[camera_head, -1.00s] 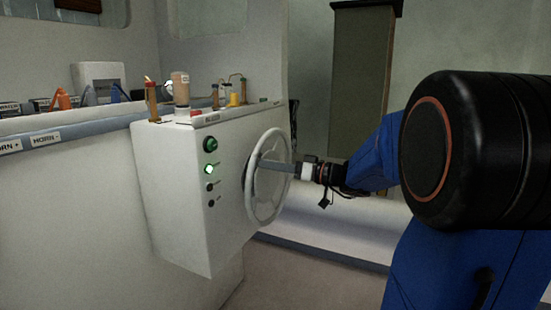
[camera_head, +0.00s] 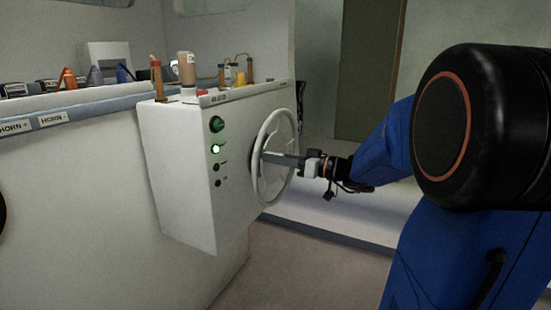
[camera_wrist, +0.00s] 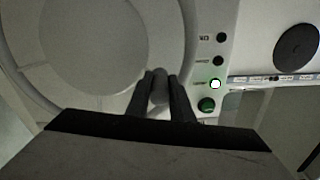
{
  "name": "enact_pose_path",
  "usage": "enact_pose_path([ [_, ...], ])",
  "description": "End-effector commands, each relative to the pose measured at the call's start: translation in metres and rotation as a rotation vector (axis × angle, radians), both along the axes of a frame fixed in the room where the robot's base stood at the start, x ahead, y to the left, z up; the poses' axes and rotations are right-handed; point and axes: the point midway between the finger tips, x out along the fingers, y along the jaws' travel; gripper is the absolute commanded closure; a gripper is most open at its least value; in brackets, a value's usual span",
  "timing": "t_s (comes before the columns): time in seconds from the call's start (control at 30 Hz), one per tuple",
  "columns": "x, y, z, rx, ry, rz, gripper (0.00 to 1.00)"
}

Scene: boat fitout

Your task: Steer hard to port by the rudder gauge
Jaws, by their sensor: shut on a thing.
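The white steering wheel (camera_head: 281,113) stands upright on the right face of a white console (camera_head: 180,185). My gripper (camera_head: 270,157) reaches it from the right in the head view. In the wrist view my gripper (camera_wrist: 160,80) has its two dark fingers closed on either side of a small grey rounded knob (camera_wrist: 159,92) at the wheel. The wheel's pale rings fill the upper left of that view. My arm's large black joint covers the right of the head view. I cannot make out a rudder gauge or its reading.
The console front has a green button (camera_head: 217,124), a lit green lamp (camera_head: 215,149) and dark knobs below. Posts and wires stand on its top. A shelf with horn labels (camera_head: 52,119) runs left. A black disc (camera_wrist: 297,46) shows in the wrist view. Floor below is clear.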

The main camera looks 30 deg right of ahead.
Motion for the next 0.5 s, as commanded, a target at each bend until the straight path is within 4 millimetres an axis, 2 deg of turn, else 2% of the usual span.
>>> enact_pose_path([
  [0.07, -0.0003, 0.0001, -0.0012, 0.0, 0.003, 0.0, 1.0],
  [0.1, -0.0003, 0.0001, -0.0012, 0.0, 0.003, 0.0, 0.73],
  [0.5, -0.0026, -0.0025, -0.0002, 0.0, 0.0, -0.001, 0.73],
])
